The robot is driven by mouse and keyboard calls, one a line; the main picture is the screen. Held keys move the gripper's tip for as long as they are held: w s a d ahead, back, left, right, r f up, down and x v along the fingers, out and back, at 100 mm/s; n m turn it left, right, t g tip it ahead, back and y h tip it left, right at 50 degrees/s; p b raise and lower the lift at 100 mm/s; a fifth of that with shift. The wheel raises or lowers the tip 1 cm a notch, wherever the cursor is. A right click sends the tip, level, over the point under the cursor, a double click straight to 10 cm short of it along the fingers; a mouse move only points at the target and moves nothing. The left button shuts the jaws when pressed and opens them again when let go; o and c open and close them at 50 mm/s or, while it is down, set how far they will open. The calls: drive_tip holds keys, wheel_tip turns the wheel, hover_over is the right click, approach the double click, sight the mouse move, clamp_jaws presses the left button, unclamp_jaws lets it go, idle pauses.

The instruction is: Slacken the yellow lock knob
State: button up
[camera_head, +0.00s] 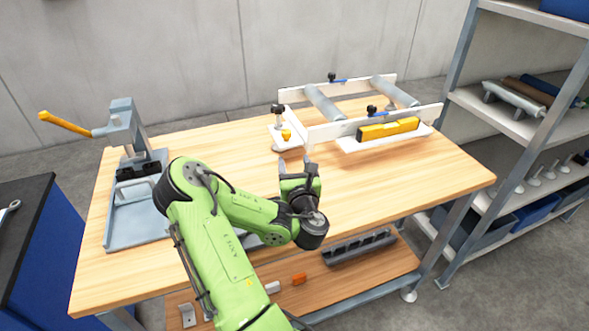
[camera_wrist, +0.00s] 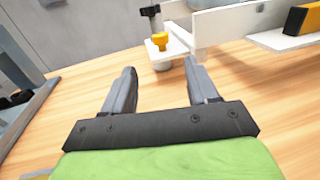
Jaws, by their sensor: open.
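The yellow lock knob (camera_head: 286,134) sits on a small white bracket at the left front corner of the white roller frame (camera_head: 330,132). It also shows in the wrist view (camera_wrist: 160,41), beyond my fingertips and a little right of the middle between them. A black-topped post stands just behind it. My gripper (camera_head: 296,162) is above the table, in front of the knob and apart from it. Its two grey fingers are spread and empty in the wrist view (camera_wrist: 160,66). The knob is not hidden.
A grey press with a yellow-handled lever (camera_head: 125,125) stands at the table's left. A yellow level (camera_head: 388,129) lies on a white ledge at the frame's front. Shelving (camera_head: 500,108) stands at the right. The wooden table top (camera_head: 400,170) is clear in front of the frame.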

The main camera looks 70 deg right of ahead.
drive_tip(key=w+d+m+g+h, duration=0.1)
drive_tip(key=w+d+g, duration=0.1)
drive_tip(key=w+d+m+g+h+b, duration=0.1)
drive_tip(key=w+d+g, duration=0.1)
drive_tip(key=w+d+m+g+h, duration=0.1)
drive_tip(key=w+d+g, duration=0.1)
drive_tip(key=w+g, duration=0.1)
drive_tip(key=shift+f+m, duration=0.1)
drive_tip(key=shift+m, duration=0.2)
drive_tip(key=m+g+b, duration=0.2)
drive_tip(key=m+g, duration=0.5)
drive_tip(key=g, duration=0.2)
approach(282, 134)
drive_tip(key=shift+y, duration=0.4)
drive_tip(key=b+x, duration=0.1)
drive_tip(key=x, duration=0.3)
drive_tip(key=b+x, duration=0.1)
drive_tip(key=x, duration=0.2)
drive_tip(key=b+x, duration=0.1)
drive_tip(key=x, duration=0.3)
drive_tip(key=shift+s+d+r+b, duration=0.1)
drive_tip(key=shift+d+r+b, duration=0.2)
drive_tip(key=shift+r+b, duration=0.05)
drive_tip(key=shift+c, duration=0.6)
